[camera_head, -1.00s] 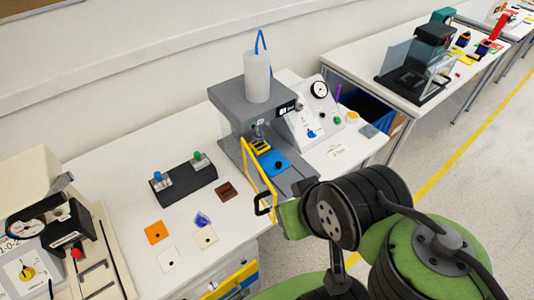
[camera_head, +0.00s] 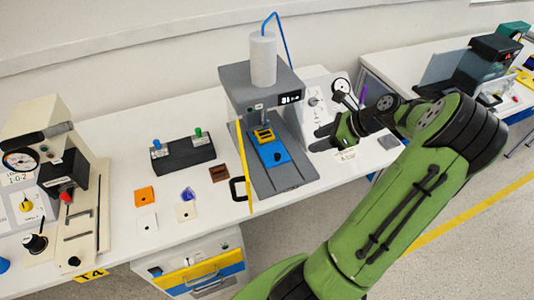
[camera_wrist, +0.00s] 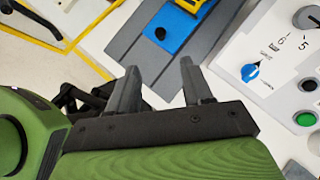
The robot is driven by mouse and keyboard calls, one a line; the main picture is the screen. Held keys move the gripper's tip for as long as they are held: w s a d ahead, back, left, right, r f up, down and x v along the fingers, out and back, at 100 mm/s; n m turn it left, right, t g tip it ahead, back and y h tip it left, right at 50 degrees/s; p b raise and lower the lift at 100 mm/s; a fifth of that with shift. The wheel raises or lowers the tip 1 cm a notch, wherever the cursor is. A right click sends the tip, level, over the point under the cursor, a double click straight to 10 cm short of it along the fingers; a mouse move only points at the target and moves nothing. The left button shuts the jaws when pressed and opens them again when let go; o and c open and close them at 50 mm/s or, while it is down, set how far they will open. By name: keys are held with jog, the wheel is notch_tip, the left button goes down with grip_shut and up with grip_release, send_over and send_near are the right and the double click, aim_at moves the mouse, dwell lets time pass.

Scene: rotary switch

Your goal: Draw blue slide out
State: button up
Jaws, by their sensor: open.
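The blue slide (camera_head: 274,151) lies on the grey base of the press (camera_head: 262,92), with a black knob on its front part and a yellow piece (camera_head: 263,135) at its back end under the press head. In the wrist view the blue slide (camera_wrist: 178,28) shows at the top with its black knob. My gripper (camera_head: 325,138) is open and empty, to the right of the slide and apart from it. In the wrist view its two fingers (camera_wrist: 158,85) stand apart, with the slide beyond them.
A yellow-framed guard (camera_head: 244,165) with a black handle stands at the press's left. A control panel (camera_wrist: 275,60) with a blue rotary knob and a green button is right of the gripper. A block with levers (camera_head: 183,153) and several small plates lie left.

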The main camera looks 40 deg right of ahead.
aim_at(278, 155)
jog(key=b+x, duration=0.6)
jog(key=x, duration=1)
jog(key=shift+r, duration=0.1)
grip_shut()
